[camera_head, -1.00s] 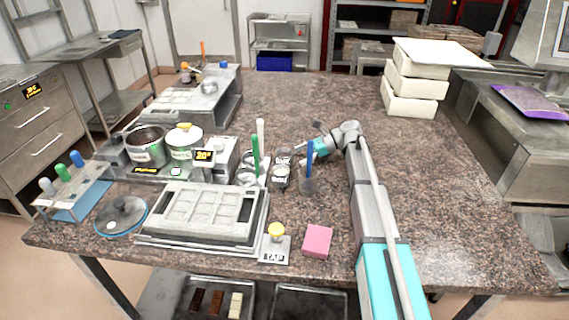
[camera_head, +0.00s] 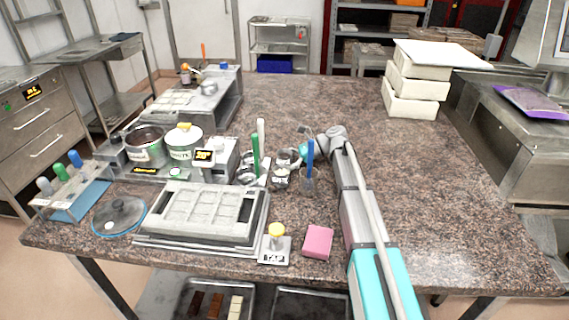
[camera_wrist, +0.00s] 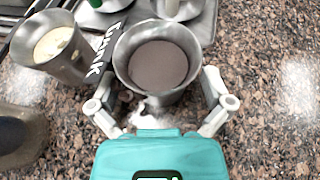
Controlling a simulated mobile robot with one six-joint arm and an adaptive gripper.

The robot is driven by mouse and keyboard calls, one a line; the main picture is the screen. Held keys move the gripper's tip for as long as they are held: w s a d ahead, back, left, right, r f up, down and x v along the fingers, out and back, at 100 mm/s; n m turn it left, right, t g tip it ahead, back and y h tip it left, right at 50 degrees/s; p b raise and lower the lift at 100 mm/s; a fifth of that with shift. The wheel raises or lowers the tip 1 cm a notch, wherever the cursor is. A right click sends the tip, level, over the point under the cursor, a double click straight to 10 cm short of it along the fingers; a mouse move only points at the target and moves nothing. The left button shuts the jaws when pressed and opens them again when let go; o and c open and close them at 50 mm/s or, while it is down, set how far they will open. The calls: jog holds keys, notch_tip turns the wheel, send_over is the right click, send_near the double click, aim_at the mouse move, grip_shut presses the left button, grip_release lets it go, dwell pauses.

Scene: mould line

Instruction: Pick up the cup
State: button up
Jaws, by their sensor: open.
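In the head view my gripper (camera_head: 303,150) is beside the small cups, partly hidden by the blue-handled tool. The brown cup (camera_head: 285,156) shows there behind a cup labelled white (camera_head: 280,178). A cup of cream content (camera_wrist: 55,48) stands to the left in the wrist view.
A green-handled tool (camera_head: 255,155) and a blue-handled tool (camera_head: 310,165) stand upright near the cups. A mould (camera_head: 205,210), a pink block (camera_head: 318,241) and a tap button (camera_head: 276,245) lie in front.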

jog(key=shift+c, duration=0.3)
jog(key=c, duration=1.1)
jog(key=shift+r, duration=0.15)
jog(key=shift+c, duration=0.2)
notch_tip(320, 180, up, 10)
jog(key=p, duration=1)
jog(key=shift+r+p, duration=2.4)
jog(key=shift+p, duration=0.2)
